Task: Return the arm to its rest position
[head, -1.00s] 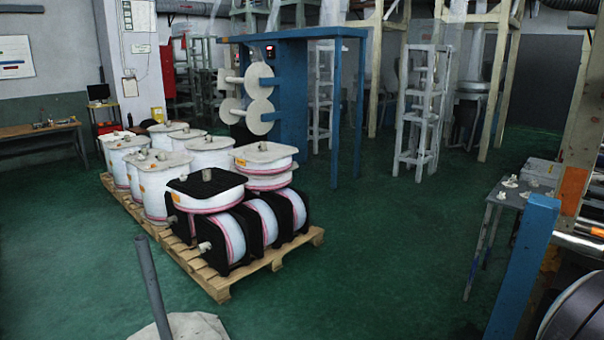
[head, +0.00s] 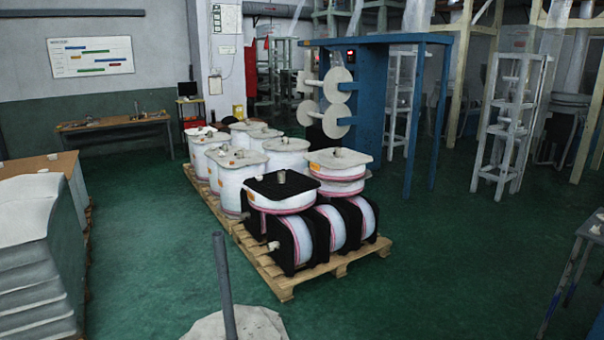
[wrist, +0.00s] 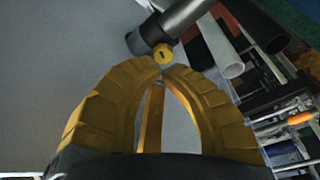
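My gripper (wrist: 164,76) shows in the wrist view with two ridged yellow fingers that curve inward. Their tips meet or nearly meet, and nothing is seen held between them. Just beyond the tips is a small round yellow piece with a dark mark (wrist: 163,53), beside the end of a dark grey cylinder (wrist: 182,22). I cannot tell whether the tips touch it. My gripper is not in the head view.
A wooden pallet (head: 286,283) with several white and black spools stands mid-floor. A blue frame (head: 400,40) is behind it. A pale stack (head: 35,270) and a desk (head: 40,165) are at left. Green floor is clear right of the pallet. Pipes (wrist: 265,35) lie at right in the wrist view.

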